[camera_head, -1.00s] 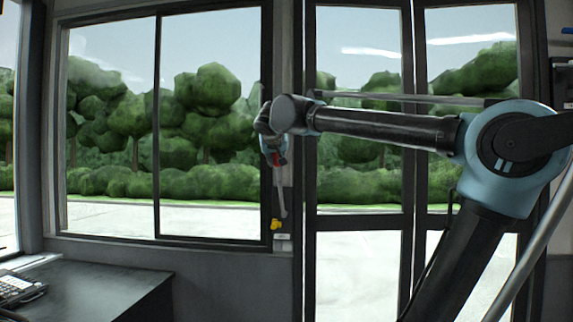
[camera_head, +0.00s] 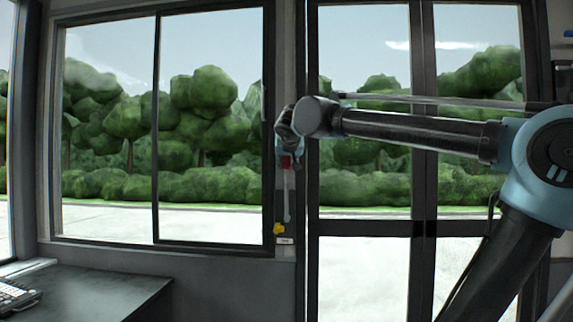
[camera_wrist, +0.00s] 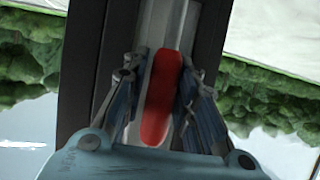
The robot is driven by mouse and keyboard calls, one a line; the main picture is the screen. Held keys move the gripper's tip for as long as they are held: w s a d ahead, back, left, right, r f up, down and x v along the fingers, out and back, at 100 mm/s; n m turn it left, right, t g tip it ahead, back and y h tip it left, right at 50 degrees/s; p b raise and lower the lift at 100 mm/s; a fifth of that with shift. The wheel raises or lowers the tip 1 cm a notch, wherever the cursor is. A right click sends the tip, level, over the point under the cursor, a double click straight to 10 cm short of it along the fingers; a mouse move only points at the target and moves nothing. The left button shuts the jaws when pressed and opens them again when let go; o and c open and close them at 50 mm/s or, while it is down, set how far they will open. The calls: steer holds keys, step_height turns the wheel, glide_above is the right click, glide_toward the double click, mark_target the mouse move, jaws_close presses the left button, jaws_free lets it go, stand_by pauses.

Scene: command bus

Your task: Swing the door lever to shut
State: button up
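The door lever is a thin grey rod (camera_head: 287,205) with a red grip (camera_head: 286,161) at its top. It stands nearly upright on the post between the window and the glass doors. In the wrist view the red grip (camera_wrist: 160,100) lies between the two fingers of my gripper (camera_wrist: 163,75), one close on each side. My gripper (camera_head: 286,150) appears closed around the grip, though exact contact is hard to see. The lever's foot is beside a yellow part (camera_head: 279,229) above a small pale label (camera_head: 286,241).
The glass doors (camera_head: 422,150) stand right of the post, with a horizontal bar (camera_head: 430,98) across them behind my arm. A sliding window (camera_head: 157,130) is on the left. A dark desk (camera_head: 95,290) with a keypad device (camera_head: 14,297) occupies the lower left.

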steer(key=o, duration=0.3)
steer(key=shift+d, duration=0.3)
steer(key=shift+a, duration=0.1)
steer(key=shift+a, duration=0.1)
steer(key=shift+s+r, duration=0.15)
steer(key=shift+s, duration=0.2)
steer(key=v, duration=1.1)
